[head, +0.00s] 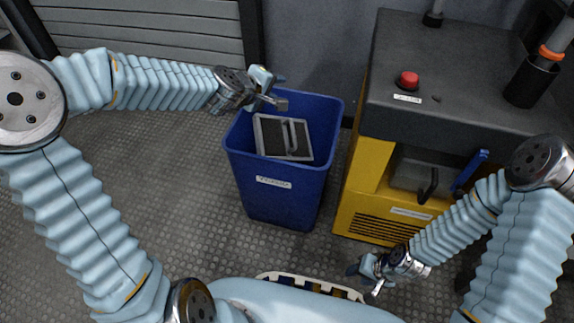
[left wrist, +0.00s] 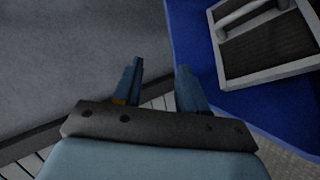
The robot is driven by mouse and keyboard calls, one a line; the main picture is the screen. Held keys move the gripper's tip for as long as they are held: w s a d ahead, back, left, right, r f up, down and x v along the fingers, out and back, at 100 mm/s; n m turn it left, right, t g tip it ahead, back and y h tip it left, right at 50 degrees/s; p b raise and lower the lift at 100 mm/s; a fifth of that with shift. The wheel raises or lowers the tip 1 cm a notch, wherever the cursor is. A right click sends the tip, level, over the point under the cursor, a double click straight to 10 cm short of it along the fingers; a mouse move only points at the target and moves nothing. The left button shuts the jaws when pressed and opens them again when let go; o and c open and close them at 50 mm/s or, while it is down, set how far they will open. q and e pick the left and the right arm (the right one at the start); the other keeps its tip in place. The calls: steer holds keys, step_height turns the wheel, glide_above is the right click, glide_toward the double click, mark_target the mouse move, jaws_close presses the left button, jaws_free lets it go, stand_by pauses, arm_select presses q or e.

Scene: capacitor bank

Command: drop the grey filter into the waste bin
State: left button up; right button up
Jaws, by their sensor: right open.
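The grey filter (head: 270,136), a framed panel with a dark mesh and a light handle, lies inside the blue waste bin (head: 262,198), below its rim. The filter also shows at the upper right of the left wrist view (left wrist: 268,45), with the bin's blue wall (left wrist: 190,50) beside it. My left gripper (head: 277,92) is over the bin's back left rim, apart from the filter. In the left wrist view its two fingers (left wrist: 158,85) are spread with nothing between them. My right gripper (head: 365,276) is low at the front, open and empty, away from the bin.
A yellow and black machine (head: 375,190) stands right of the bin, with a red button (head: 408,80) on top and a blue-handled lever (head: 470,170) at its open front. A slatted grey wall (head: 150,30) is behind. The patterned floor (head: 185,190) left of the bin is clear.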

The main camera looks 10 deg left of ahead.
arm_select(q)
steer(key=shift+s+a, duration=0.1)
steer(key=b+v, duration=0.3)
steer(key=v, duration=1)
steer(key=shift+s+r, duration=0.15)
steer(key=shift+s, duration=0.15)
